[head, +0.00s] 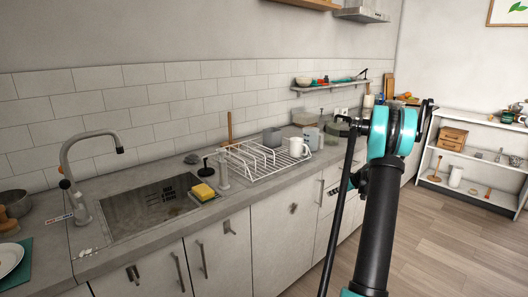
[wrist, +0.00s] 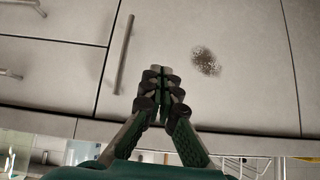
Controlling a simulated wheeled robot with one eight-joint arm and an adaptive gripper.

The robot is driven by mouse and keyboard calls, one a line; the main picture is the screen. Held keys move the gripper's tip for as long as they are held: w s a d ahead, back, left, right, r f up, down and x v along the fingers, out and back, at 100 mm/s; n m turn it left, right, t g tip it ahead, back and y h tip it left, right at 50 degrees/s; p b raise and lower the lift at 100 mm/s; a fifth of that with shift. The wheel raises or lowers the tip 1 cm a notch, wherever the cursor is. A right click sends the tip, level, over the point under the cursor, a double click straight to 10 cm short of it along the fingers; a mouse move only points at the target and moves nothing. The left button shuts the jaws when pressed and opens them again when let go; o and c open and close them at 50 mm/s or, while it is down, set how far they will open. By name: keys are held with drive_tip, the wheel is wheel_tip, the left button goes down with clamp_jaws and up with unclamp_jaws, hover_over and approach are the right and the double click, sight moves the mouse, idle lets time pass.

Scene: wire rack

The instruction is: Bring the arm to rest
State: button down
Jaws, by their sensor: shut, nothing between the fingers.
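My gripper (wrist: 161,74) is shut and empty in the wrist view, its dark fingertips together in front of the pale cabinet fronts (wrist: 235,95). My arm (head: 378,205), black with teal joints, rises at the right of the head view. In the head view I cannot make out the fingers clearly. The white wire rack (head: 240,165) stands on the counter, left of my arm, with a white mug (head: 297,148) at its right part. Wires of the rack also show at the lower right of the wrist view.
The grey counter (head: 150,252) runs along the wall, with a sink (head: 150,205), a tap (head: 80,170) and a yellow sponge (head: 203,191). A cabinet handle (wrist: 123,55) is beside my fingers in the wrist view. The wooden floor (head: 440,245) at right is clear; a white shelf (head: 475,150) stands beyond.

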drive_tip(key=s+a+r+m+g+h, duration=0.1)
drive_tip(key=s+a+r+m, duration=0.15)
drive_tip(key=s+a, duration=0.7)
drive_tip(key=s+a+r+m+g+h, duration=0.15)
drive_tip(key=s+a+r, duration=0.35)
drive_tip(key=s, duration=0.7)
drive_tip(key=s+a+f+m+h, duration=0.1)
drive_tip(key=s+a+f, duration=0.1)
drive_tip(key=s, duration=1)
drive_tip(key=s+a+f+m+h, duration=0.2)
drive_tip(key=s+f, duration=0.1)
drive_tip(key=s, duration=0.9)
drive_tip(key=shift+s+a+f, duration=0.15)
drive_tip(key=shift+a+f, duration=0.15)
drive_tip(key=shift+a, duration=0.1)
